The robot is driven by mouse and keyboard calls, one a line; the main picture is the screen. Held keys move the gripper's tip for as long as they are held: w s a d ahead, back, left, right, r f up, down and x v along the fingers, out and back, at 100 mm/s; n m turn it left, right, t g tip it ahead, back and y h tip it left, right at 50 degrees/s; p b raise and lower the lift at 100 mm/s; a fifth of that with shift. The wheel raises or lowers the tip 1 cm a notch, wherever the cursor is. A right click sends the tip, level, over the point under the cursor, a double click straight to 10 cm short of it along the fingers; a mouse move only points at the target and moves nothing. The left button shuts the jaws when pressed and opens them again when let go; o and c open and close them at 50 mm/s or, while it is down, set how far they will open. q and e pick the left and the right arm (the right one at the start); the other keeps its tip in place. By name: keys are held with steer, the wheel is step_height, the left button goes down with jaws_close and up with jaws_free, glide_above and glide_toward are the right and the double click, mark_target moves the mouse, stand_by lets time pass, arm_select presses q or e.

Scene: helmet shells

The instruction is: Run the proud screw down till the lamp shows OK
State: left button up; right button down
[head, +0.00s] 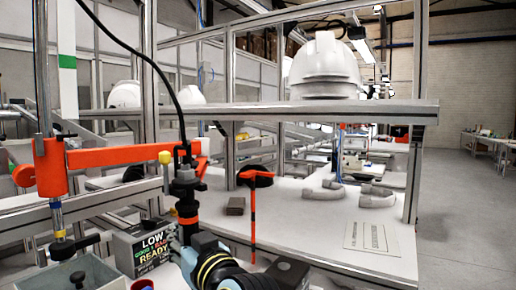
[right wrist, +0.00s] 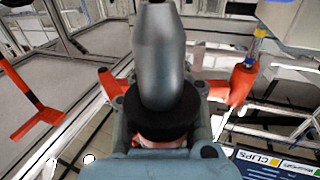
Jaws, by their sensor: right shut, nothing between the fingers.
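The screwdriving tool (head: 187,190) hangs upright from the orange arm (head: 110,156), with a black cable at its top and an orange band low down. My right gripper (head: 184,243) is at its lower end, shut with nothing held; its fingertips are hard to make out. In the right wrist view a grey cylinder with a black collar (right wrist: 160,75) stands in front of the gripper (right wrist: 163,145) and hides the fingertips. The lamp box (head: 150,243) shows LOW in white and READY in yellow-green. The proud screw cannot be seen. My left gripper is not in view.
A white helmet shell (head: 325,68) stands on the upper shelf (head: 300,110). An orange-and-black T-handled tool (head: 252,205), a small brown block (head: 236,206), curved grey parts (head: 376,196) and a printed sheet (head: 371,238) are on or by the bench. Frame posts stand close behind the tool.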

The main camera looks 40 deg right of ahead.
steer(key=shift+a+r, duration=0.1)
steer(key=shift+f, duration=0.3)
steer(key=shift+f+b, duration=0.5)
steer(key=shift+f, duration=0.05)
steer(key=shift+f+b, duration=0.75)
steer(key=shift+f, duration=0.3)
stand_by(2.3)
step_height(320, 180, up, 6)
steer(key=p, duration=0.5)
steer(key=shift+r+p, duration=0.15)
steer(key=shift+p, duration=0.25)
